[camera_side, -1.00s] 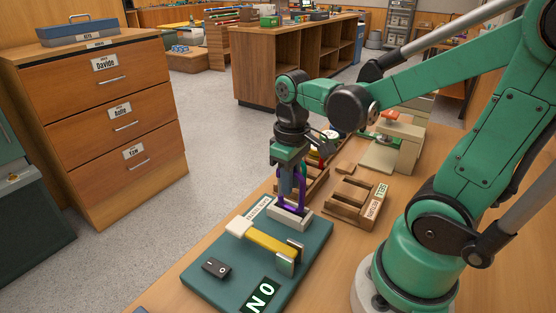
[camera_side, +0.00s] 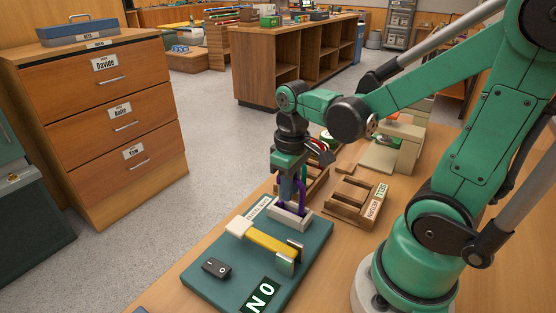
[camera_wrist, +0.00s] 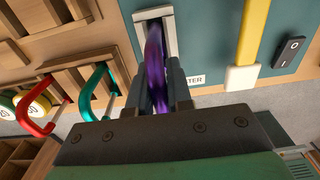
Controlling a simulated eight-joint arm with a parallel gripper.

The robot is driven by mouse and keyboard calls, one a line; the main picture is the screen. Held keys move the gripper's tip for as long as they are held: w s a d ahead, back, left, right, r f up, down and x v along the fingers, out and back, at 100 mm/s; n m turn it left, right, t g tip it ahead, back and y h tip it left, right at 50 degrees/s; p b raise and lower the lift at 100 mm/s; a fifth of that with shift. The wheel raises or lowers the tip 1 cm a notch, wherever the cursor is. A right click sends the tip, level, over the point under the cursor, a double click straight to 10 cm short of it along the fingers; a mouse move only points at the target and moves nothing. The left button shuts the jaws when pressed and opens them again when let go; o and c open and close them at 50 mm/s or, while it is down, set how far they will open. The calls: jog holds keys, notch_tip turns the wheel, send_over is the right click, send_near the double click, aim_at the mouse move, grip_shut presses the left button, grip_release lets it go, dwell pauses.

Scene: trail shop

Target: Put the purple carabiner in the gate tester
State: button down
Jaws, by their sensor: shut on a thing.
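The purple carabiner (camera_wrist: 155,62) is between the fingers of my gripper (camera_wrist: 163,88), which is shut on it. In the side view the purple carabiner (camera_side: 301,194) hangs upright below my gripper (camera_side: 289,190). Its lower end is at the pale slotted holder (camera_side: 291,218) of the gate tester (camera_side: 225,250). In the wrist view its far end is within the frame of the holder (camera_wrist: 171,35). I cannot tell how deep it sits. The gate tester is a teal board with a yellow lever (camera_side: 270,243), a black switch (camera_side: 215,267) and a "NO" sign (camera_side: 261,296).
A wooden rack marked "SELL" and "RETURN" (camera_side: 352,207) stands right of the tester. In the wrist view a green carabiner (camera_wrist: 87,88) and a red carabiner (camera_wrist: 40,122) are by wooden slots, left of my gripper. A beige device (camera_side: 397,148) stands farther back.

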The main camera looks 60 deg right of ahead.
jog(key=shift+c, duration=1.2)
grip_release()
jog(key=shift+r, duration=4.1)
jog(key=w+a+f+t, duration=0.2)
jog(key=w+a+t, duration=0.1)
jog(key=a+t, duration=0.2)
jog(key=shift+a+t, duration=0.15)
jog(key=shift+t, duration=0.95)
